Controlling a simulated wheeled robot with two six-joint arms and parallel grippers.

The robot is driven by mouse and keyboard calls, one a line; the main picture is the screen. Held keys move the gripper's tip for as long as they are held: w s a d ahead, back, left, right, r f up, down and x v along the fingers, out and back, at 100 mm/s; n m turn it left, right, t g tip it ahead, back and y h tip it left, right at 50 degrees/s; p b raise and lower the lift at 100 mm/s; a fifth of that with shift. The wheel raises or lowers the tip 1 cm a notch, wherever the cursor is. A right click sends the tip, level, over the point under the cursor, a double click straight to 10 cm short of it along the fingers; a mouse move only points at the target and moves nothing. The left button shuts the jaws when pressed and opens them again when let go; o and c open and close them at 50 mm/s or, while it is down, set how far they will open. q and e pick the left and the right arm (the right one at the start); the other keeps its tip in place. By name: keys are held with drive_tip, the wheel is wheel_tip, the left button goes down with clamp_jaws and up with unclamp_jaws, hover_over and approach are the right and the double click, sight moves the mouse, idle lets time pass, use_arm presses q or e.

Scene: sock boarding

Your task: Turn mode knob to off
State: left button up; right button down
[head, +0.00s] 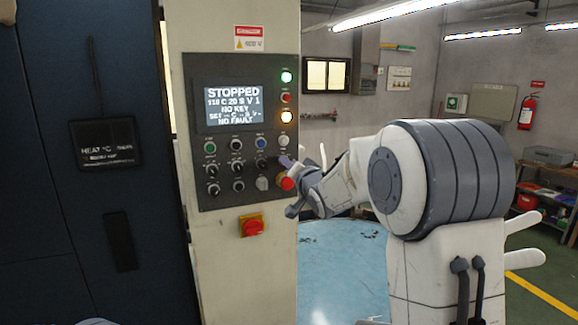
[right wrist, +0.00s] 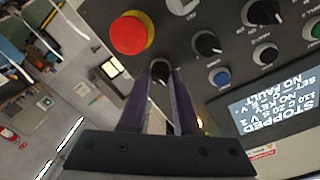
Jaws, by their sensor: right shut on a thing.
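The dark control panel (head: 190,120) carries several buttons and black knobs; their labels are too small to read, so I cannot confirm which one is the mode knob. My right gripper (head: 287,163) is at the panel's right side, just above the red emergency stop (head: 288,184). In the right wrist view, which sees the panel upside down, the purple fingers of my right gripper (right wrist: 161,82) are shut on a black knob (right wrist: 160,70), one finger on each side. The fingers partly hide this knob, and its pointer is unclear. My left gripper is not in view.
The display (head: 234,104) reads STOPPED, NO KEY and NO FAULT. An amber lamp (head: 287,117) is lit. The red emergency stop also shows close beside the fingers in the right wrist view (right wrist: 130,35).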

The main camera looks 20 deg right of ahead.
drive_tip(key=shift+m, duration=0.6)
drive_tip(key=c, duration=0.7)
unclamp_jaws()
drive_tip(key=shift+o, duration=0.2)
drive_tip(key=s+b, duration=0.3)
drive_tip(key=s, duration=0.7)
drive_tip(key=shift+s+r+b, duration=0.15)
drive_tip(key=shift+s+b, duration=0.15)
drive_tip(key=shift+b, duration=0.1)
